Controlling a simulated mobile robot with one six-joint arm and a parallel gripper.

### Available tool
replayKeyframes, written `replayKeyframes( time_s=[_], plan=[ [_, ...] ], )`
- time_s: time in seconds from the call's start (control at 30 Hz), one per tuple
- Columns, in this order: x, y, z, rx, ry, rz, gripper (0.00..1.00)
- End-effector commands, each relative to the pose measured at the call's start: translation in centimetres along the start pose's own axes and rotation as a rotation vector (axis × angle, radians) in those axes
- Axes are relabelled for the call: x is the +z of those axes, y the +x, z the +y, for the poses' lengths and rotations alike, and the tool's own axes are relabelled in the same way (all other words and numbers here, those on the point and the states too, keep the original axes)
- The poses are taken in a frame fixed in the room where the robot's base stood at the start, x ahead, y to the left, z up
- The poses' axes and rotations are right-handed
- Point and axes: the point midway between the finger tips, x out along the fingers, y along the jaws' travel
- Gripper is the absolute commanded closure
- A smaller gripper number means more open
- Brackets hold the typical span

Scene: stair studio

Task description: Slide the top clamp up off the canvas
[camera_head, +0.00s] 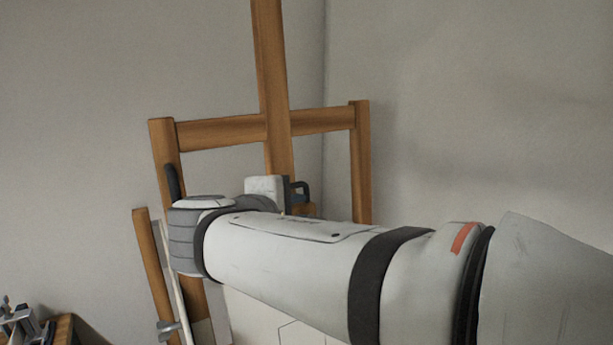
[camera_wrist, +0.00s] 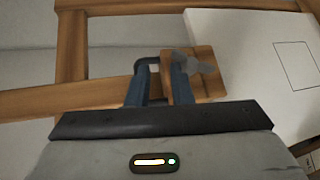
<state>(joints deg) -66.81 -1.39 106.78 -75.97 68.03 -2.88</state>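The canvas (camera_head: 265,318) shows below my arm, largely hidden.
The wooden easel has a tall mast (camera_head: 271,70), a crossbar (camera_head: 220,131) and side posts (camera_head: 361,160). Grey walls stand behind it. A small wooden surface with metal items (camera_head: 22,320) is at the lower left. The space right of the easel looks clear.

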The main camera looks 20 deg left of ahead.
Motion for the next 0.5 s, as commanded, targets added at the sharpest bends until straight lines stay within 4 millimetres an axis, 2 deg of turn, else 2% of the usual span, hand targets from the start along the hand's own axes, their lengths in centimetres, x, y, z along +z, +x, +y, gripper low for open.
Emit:
replayKeyframes(
  time_s=[0.03, 0.1, 0.2, 0.27, 0.5],
  plan=[
    [-1.3, -1.1, 0.9, 0.036, -0.018, 0.023, 0.8],
    [-2.4, -2.1, 1.7, 0.072, -0.034, 0.039, 0.8],
    [-3.1, -2.5, 2.3, 0.099, -0.045, 0.051, 0.8],
    [-3.3, -2.1, 2.5, 0.104, -0.048, 0.054, 0.8],
    [-3.8, 1.3, 2.8, 0.103, -0.05, 0.06, 0.8]
  ],
)
